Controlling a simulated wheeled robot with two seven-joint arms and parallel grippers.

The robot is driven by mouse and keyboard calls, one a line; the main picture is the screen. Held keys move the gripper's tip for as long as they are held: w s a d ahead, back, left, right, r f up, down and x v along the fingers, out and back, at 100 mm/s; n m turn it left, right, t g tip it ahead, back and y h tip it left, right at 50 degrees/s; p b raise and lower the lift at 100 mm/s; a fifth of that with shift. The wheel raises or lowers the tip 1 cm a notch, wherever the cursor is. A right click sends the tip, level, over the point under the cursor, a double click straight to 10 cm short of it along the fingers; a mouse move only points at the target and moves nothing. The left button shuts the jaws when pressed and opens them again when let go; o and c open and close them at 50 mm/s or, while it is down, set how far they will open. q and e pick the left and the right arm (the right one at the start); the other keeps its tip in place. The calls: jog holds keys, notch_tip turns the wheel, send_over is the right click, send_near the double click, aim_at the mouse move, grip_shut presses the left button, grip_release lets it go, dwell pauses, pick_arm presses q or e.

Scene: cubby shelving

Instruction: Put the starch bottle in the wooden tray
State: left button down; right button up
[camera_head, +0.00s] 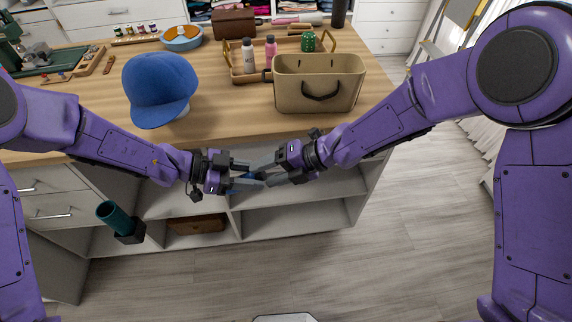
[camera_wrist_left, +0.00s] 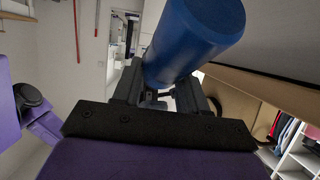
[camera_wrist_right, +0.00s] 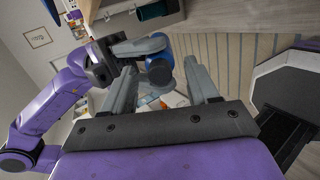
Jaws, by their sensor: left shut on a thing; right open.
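The starch bottle appears to be the blue cylinder (camera_wrist_left: 195,38) in the left wrist view, clasped between the fingers of my left gripper (camera_head: 250,177). In the head view only small blue patches of it (camera_head: 240,181) show in front of the counter. My right gripper (camera_head: 268,176) is open, its fingers close to the bottle. The right wrist view shows the bottle (camera_wrist_right: 160,69) near the space between those fingers; contact is unclear. The wooden tray (camera_head: 236,73) lies on the counter, partly hidden behind a tan basket.
The tan basket (camera_head: 345,90) stands in front of the tray's right part. The tray holds a white bottle (camera_head: 248,56), a pink bottle (camera_head: 270,50) and a green item (camera_head: 308,42). A blue cap (camera_head: 160,85) sits left. Open shelves lie below the counter edge.

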jog(key=shift+a+f, duration=0.15)
jog(key=shift+a, duration=0.05)
grip_shut()
pick_arm(q)
jog(key=c, duration=0.5)
grip_release()
